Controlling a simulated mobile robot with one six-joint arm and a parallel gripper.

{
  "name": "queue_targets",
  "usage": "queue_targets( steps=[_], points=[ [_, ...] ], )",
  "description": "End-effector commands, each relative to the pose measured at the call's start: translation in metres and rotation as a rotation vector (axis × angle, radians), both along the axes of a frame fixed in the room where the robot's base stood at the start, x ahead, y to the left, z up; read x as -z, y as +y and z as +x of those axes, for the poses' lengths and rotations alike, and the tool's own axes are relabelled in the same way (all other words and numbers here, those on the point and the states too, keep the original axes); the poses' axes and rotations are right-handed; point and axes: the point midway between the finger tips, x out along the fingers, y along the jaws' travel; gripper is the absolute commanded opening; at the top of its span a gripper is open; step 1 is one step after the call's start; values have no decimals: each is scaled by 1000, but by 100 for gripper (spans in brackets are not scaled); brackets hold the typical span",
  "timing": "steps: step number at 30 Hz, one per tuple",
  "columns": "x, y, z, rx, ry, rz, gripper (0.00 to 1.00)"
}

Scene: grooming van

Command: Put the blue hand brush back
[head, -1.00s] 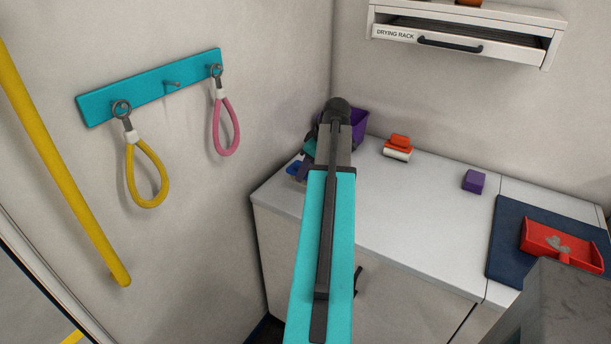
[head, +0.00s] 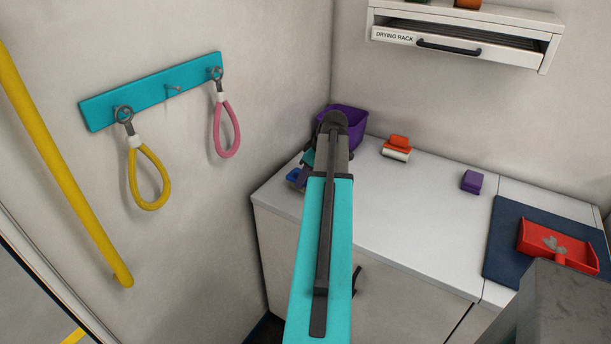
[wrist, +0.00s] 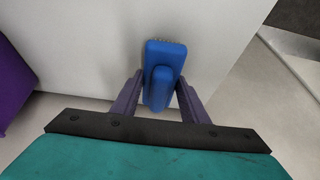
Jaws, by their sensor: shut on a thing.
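The blue hand brush (wrist: 165,63) is between the two fingers of my gripper (wrist: 160,92) in the wrist view, and the fingers are shut on its handle. Bristles show at its far end. In the head view only a small part of the blue brush (head: 295,177) shows at the left of my arm, near the back left corner of the white counter; my arm hides the fingers. Whether the brush touches the counter cannot be told.
A purple bin (head: 346,122) stands behind my gripper. On the counter (head: 420,215) are an orange-and-white brush (head: 397,148), a purple block (head: 472,181) and a red dustpan (head: 556,246) on a dark mat (head: 503,240). A drying rack (head: 460,38) hangs above. Loops hang on a teal rail (head: 150,91).

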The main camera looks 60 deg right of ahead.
Motion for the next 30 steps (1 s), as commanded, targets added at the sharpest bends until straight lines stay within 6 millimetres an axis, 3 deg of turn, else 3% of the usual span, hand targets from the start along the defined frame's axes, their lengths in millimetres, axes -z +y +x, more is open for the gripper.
queue_targets(
  steps=[14, 15, 18, 30],
  points=[
    [4, 1, 1, -2, -1, -1, 19],
    [4, 1, 1, -2, 0, -1, 45],
    [4, 1, 1, -2, 0, -1, 59],
    [0, 0, 1, -2, 0, -1, 59]
  ],
)
